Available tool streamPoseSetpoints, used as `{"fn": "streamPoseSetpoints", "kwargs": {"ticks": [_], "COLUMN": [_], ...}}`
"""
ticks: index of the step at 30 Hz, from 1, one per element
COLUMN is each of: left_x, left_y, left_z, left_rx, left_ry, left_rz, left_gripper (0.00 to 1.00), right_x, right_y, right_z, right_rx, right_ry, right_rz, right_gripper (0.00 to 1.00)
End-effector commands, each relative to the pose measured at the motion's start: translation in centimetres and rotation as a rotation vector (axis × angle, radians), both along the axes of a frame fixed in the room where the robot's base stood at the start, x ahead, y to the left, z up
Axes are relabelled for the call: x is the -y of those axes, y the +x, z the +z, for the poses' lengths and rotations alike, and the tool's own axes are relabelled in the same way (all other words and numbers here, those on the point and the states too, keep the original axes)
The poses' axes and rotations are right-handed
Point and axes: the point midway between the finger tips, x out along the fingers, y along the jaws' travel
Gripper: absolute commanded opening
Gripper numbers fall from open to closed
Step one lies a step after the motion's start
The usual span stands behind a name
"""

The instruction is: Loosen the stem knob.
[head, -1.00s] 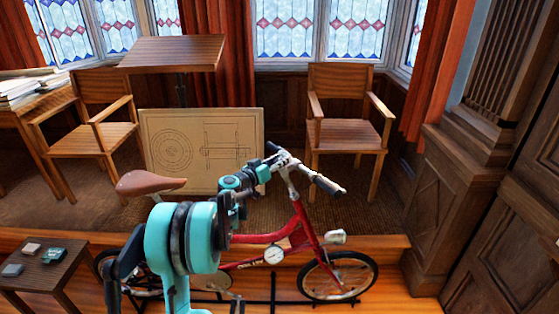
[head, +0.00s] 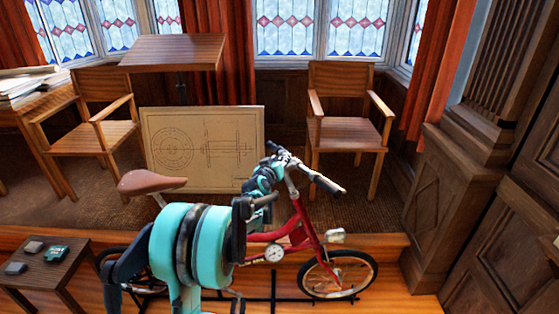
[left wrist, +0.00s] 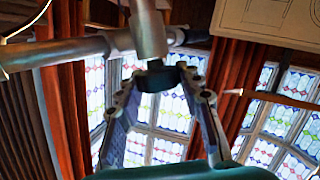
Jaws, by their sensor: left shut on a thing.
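The red bicycle (head: 303,232) stands on a dark stand, its handlebar and stem (head: 290,170) up and to the right of my left arm. In the left wrist view the stem (left wrist: 148,30) shows as a metal post with the handlebar (left wrist: 65,51) crossing it. At the post's end is the dark stem knob (left wrist: 158,77). My left gripper (left wrist: 160,72) has a finger on each side of the knob and is shut on it. In the head view my left gripper (head: 272,166) is at the stem, and the knob is hidden there. My right gripper is not in view.
A brown saddle (head: 151,181) stands left of the stem. A drawing board (head: 205,178) leans behind the bicycle. Two wooden chairs (head: 346,143) stand at the back. A small table (head: 44,274) with three small items is at lower left. Dark panelling (head: 455,190) closes the right side.

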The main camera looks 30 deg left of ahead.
Motion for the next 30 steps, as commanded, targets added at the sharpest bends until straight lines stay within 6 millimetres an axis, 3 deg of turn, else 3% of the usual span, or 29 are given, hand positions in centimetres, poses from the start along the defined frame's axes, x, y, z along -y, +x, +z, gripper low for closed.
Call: {"fn": "streamPoseSetpoints", "kwargs": {"ticks": [14, 15, 18, 30], "left_x": [0.03, 0.03, 0.02, 0.26], "left_y": [0.02, 0.03, 0.01, -0.92], "left_z": [-0.01, -0.01, -0.01, 0.22], "left_rx": [-0.002, -0.002, -0.002, -0.003], "left_ry": [-0.003, -0.003, -0.003, -0.002], "left_rz": [0.007, 0.007, 0.007, 0.007], "left_gripper": [0.07, 0.38, 0.58, 0.58], "right_x": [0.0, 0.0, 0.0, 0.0], "right_y": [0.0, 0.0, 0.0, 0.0], "right_z": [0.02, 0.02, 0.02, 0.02], "right_rx": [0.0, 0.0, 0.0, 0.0], "right_ry": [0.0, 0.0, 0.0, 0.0], "right_rz": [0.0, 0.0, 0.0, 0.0], "right_gripper": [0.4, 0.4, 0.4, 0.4]}}
